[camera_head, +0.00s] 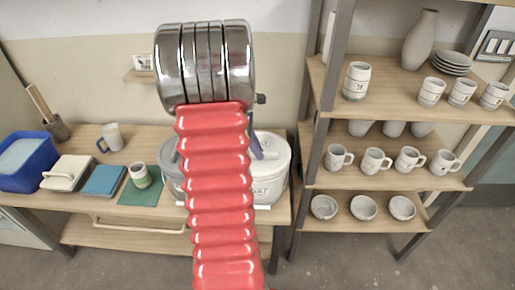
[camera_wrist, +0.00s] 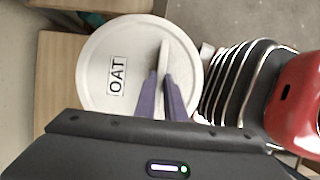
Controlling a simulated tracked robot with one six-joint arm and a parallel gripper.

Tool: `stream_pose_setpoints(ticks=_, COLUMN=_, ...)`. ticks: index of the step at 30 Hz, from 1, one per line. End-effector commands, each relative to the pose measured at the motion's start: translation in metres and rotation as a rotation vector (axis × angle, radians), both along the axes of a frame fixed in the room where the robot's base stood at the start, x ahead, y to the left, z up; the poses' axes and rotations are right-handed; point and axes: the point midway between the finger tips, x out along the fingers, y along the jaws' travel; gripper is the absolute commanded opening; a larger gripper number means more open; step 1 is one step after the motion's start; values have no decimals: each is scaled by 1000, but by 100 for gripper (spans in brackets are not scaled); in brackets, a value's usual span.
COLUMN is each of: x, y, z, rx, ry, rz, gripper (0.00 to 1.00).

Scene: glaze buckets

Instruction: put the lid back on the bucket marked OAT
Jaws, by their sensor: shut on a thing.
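The lid (camera_wrist: 100,48) is a pale round disc with an OAT label and a raised grip bar. My gripper (camera_wrist: 160,78) has its two purple fingers shut on that bar in the wrist view. In the head view a purple finger of my gripper (camera_head: 256,148) shows beside my red arm sleeve, over a white bucket (camera_head: 270,188) with partly hidden dark lettering. The lid's pale top (camera_head: 274,146) shows at this bucket's top. I cannot tell whether the lid is seated or just above the rim. My arm hides much of both.
A grey-topped bucket (camera_head: 170,172) stands close on the left, partly behind my arm. A shelf rack (camera_head: 395,182) with pottery stands right.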

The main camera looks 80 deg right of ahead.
Motion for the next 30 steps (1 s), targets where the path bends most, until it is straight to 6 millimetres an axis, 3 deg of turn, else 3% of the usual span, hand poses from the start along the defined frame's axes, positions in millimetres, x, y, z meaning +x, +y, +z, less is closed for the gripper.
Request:
stream_pose_setpoints(ticks=23, x=0, y=0, z=-3, rx=0, ry=0, rz=0, gripper=0)
stream_pose_setpoints(ticks=24, x=0, y=0, z=-3, rx=0, ry=0, rz=0, gripper=12)
stream_pose_setpoints(ticks=30, x=0, y=0, z=-3, rx=0, ry=0, rz=0, gripper=26)
